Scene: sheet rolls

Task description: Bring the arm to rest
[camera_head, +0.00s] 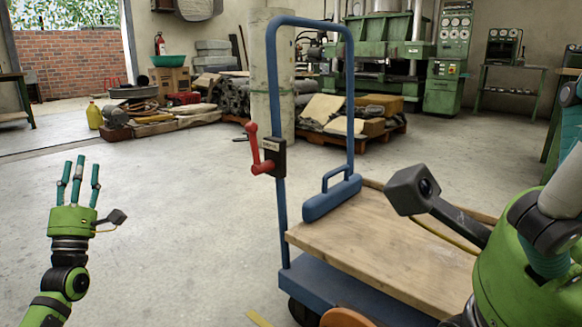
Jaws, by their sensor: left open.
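My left gripper (80,182) is green with teal fingers and stands at the left of the head view. Its fingers point up and are spread apart, open and empty, over bare floor. My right gripper (520,275) is large and close at the lower right edge, partly cut off. Its green body shows beside the cart, and I cannot tell how its fingers stand. A blue cart (349,85) with a wooden deck (385,245) stands in the middle to right. A red lever (257,152) sits on its handle post.
A pale upright column (272,75) stands behind the cart handle. Pallets with stacked material (350,110) and green machines (450,60) line the back. A yellow jug (94,116) stands at the back left. The floor between my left gripper and the cart is clear.

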